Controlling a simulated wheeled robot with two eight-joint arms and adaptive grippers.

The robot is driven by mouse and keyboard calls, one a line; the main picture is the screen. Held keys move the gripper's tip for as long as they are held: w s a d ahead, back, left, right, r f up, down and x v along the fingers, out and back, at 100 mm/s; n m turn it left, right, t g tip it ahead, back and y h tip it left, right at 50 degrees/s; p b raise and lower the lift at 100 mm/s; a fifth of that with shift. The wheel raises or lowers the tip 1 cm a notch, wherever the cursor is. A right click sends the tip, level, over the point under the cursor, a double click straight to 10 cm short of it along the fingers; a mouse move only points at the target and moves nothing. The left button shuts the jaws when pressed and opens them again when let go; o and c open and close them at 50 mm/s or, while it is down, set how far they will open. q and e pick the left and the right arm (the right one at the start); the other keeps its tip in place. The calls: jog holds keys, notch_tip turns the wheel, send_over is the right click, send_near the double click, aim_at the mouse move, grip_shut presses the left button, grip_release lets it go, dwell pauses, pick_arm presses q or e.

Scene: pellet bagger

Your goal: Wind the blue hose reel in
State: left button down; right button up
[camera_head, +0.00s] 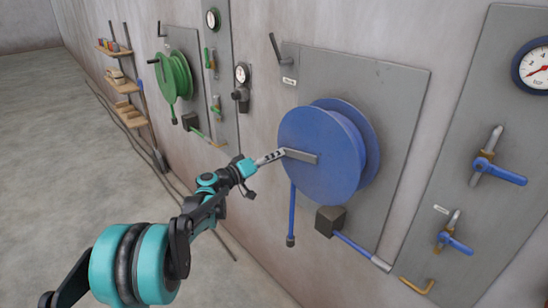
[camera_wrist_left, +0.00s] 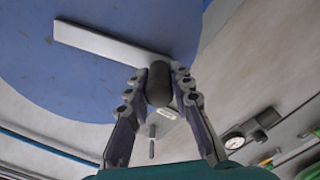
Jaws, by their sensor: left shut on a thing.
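The blue hose reel (camera_head: 318,157) is mounted on a grey wall panel in the head view. A flat grey crank arm (camera_head: 302,156) lies across its face. A blue hose (camera_head: 292,212) hangs from the reel's lower left with a dark end fitting. My left gripper (camera_head: 268,158) is at the left end of the crank. In the left wrist view my left gripper (camera_wrist_left: 159,84) is shut on the dark crank handle (camera_wrist_left: 159,82), with a finger on each side. The crank arm (camera_wrist_left: 105,43) and the blue disc (camera_wrist_left: 60,75) show there too. My right gripper is not in view.
A green hose reel (camera_head: 172,77) is further left on the wall. Gauges (camera_head: 241,73) and blue-handled valves (camera_head: 497,171) flank the blue reel. A dark box (camera_head: 330,220) sits below it. Shelves (camera_head: 122,82) stand far left. The floor (camera_head: 60,150) at left is open.

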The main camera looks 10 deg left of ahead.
pick_arm(q)
jog(key=c, duration=1.3)
grip_release()
jog(key=v, duration=1.2)
jog(key=shift+d, duration=0.1)
